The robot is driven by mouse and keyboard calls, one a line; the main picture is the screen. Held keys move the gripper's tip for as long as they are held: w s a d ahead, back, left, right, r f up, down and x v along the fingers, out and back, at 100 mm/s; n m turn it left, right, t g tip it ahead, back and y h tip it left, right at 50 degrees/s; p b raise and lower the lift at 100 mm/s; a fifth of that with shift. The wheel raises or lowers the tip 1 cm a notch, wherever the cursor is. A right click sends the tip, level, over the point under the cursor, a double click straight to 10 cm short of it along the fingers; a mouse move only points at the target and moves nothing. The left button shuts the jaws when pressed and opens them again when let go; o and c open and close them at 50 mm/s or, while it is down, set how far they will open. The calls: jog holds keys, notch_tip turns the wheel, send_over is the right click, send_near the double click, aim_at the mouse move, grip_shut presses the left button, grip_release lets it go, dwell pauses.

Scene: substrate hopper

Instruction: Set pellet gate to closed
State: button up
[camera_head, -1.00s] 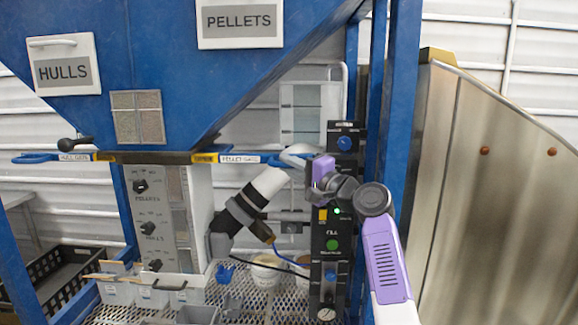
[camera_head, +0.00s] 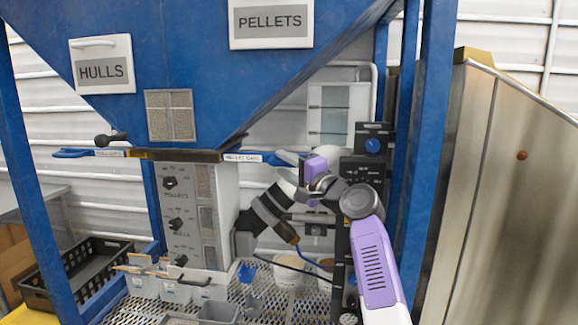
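The pellet gate (camera_head: 243,157) is a blue bar with a white label, sticking out to the right under the blue hopper (camera_head: 200,60), below the PELLETS sign (camera_head: 270,22). Its right end reaches my purple and grey wrist, which partly hides it. My gripper (camera_head: 267,244) hangs below and a little right of the gate's label, pointing down and left. Its two dark fingers look spread and empty, apart from the bar. Whether the gate is open or closed I cannot tell.
The hulls gate (camera_head: 82,153) sticks out to the left. A grey panel with knobs (camera_head: 185,215) stands left of my gripper. A dark control box (camera_head: 373,140) stands behind my arm. Buckets (camera_head: 288,273) and small bins (camera_head: 218,313) stand on the mesh shelf below. A blue post (camera_head: 428,130) is at right.

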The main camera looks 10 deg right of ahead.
jog(key=shift+s+d, duration=0.15)
jog(key=shift+d, duration=0.05)
jog(key=shift+s+d, duration=0.15)
jog(key=shift+s, duration=0.05)
jog(key=r+b+v, duration=0.1)
jog(key=v, duration=0.6)
jog(key=shift+f+b, duration=0.4)
jog(key=shift+f, duration=0.1)
